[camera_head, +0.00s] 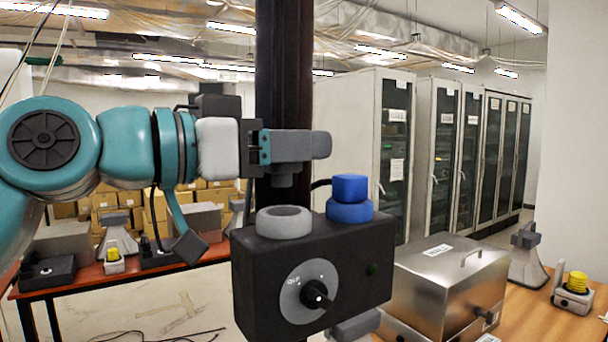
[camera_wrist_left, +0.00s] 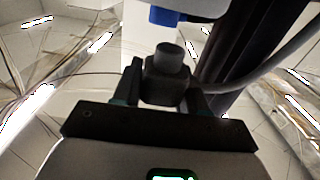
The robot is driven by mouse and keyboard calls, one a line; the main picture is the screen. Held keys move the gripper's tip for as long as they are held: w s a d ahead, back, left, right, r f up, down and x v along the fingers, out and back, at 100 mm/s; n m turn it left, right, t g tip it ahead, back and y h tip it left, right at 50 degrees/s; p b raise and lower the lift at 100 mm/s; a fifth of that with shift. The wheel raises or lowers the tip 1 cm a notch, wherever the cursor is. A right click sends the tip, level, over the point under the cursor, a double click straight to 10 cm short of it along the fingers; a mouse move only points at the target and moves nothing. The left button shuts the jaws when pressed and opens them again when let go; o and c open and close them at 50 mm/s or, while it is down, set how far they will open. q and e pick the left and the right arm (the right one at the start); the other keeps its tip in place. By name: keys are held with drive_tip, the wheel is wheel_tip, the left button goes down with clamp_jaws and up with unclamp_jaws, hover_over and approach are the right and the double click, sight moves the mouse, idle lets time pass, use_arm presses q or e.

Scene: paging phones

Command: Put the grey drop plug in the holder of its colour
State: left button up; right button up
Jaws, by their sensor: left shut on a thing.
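My left gripper (camera_head: 268,147) comes in from the left and is shut on the grey drop plug (camera_head: 302,146). The plug lies roughly level, its rounded end pointing right. In the left wrist view the plug (camera_wrist_left: 168,60) sits between the two fingertips (camera_wrist_left: 162,90), its round end facing away from the camera. It is above the grey round holder (camera_head: 285,222) on top of a black box (camera_head: 262,278), with a gap between. The blue holder (camera_head: 349,211) on the same box has a blue plug (camera_head: 350,187) in it. My right gripper is not in view.
A dark column (camera_head: 283,70) rises behind the gripper. A metal case (camera_head: 445,275) stands right of the black box. A yellow-topped device (camera_head: 577,283) sits on the wooden table (camera_head: 525,318). Another table (camera_head: 110,284) with more devices is at the left.

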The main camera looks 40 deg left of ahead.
sight(275, 183)
use_arm(q)
drive_tip(key=shift+w+d, duration=0.1)
drive_tip(key=shift+w, duration=0.2)
drive_tip(key=shift+d+f, duration=0.1)
drive_tip(key=shift+d, duration=0.15)
drive_tip(key=shift+s+d+f, duration=0.1)
drive_tip(key=shift+s+d, duration=0.1)
drive_tip(key=shift+s, duration=0.05)
drive_tip(key=shift+s+a+f, duration=0.1)
drive_tip(key=shift+s+f, duration=0.1)
drive_tip(key=shift+s, duration=0.05)
drive_tip(key=shift+a+f, duration=0.25)
drive_tip(key=shift+a+f+b, duration=0.2)
drive_tip(key=shift+f+b, duration=0.1)
drive_tip(key=shift+f, duration=0.25)
drive_tip(key=shift+w+f, duration=0.1)
drive_tip(key=shift+f, duration=0.25)
drive_tip(key=shift+w+d+f+b, duration=0.1)
drive_tip(key=shift+d+f+b, duration=0.05)
drive_tip(key=shift+b, duration=0.15)
drive_tip(key=shift+d, duration=0.2)
drive_tip(key=shift+a, duration=0.25)
drive_tip(key=shift+f+b, duration=0.3)
drive_tip(key=o, duration=0.9)
drive_tip(key=shift+d+r, duration=0.1)
drive_tip(key=shift+d, duration=0.15)
drive_tip(key=shift+a, duration=0.1)
